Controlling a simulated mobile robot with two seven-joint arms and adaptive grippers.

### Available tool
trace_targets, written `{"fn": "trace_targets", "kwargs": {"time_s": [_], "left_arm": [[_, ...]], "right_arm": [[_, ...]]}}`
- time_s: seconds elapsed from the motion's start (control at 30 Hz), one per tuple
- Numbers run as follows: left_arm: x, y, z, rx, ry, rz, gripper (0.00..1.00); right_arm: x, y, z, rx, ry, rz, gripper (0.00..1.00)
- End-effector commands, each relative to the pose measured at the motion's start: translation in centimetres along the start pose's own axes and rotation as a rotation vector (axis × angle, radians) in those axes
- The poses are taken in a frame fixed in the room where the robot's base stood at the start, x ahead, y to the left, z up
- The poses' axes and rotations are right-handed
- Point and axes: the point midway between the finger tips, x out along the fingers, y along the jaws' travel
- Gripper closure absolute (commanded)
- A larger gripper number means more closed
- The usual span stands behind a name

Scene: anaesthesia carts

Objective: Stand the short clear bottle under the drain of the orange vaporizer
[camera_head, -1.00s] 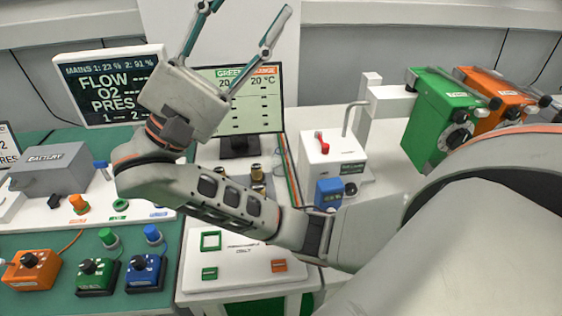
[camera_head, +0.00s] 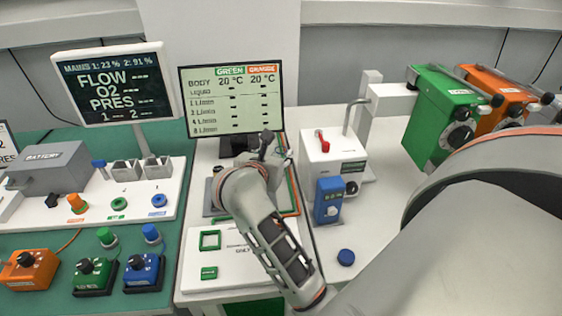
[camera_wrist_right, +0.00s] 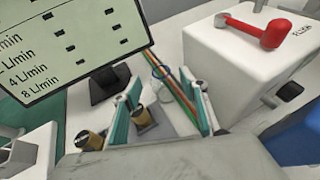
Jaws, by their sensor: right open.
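The orange vaporizer (camera_head: 496,88) hangs at the right in the head view, partly behind the green vaporizer (camera_head: 440,118). Its drain is hidden. My right gripper (camera_head: 268,143) is in front of the monitor with the table. In the right wrist view the gripper (camera_wrist_right: 165,88) is open, with its two teal fingers apart. A small clear, round-rimmed thing (camera_wrist_right: 160,73) shows between and beyond the fingertips; it may be the short clear bottle, but I cannot tell its height. Nothing is visibly gripped. My left gripper is not in view.
The white box with a red lever (camera_head: 325,160) and a blue unit (camera_head: 328,200) stand to the right. The monitor (camera_head: 232,100) stands behind. A blue cap (camera_head: 346,257) lies on the white surface.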

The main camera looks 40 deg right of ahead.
Motion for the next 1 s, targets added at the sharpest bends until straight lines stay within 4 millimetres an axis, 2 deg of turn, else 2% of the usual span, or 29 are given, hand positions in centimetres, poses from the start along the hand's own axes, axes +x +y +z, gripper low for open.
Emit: {"fn": "trace_targets", "kwargs": {"time_s": [0.53, 0.87, 1.0], "left_arm": [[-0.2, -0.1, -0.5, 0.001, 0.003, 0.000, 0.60], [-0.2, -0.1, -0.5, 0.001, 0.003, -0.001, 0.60], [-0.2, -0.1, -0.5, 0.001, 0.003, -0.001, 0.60]], "right_arm": [[6.5, -0.1, -0.2, 0.001, -0.006, -0.002, 0.57], [7.2, 0.0, -0.3, 0.002, -0.003, -0.001, 0.57], [7.2, 0.0, -0.3, 0.002, -0.003, -0.001, 0.93]]}}
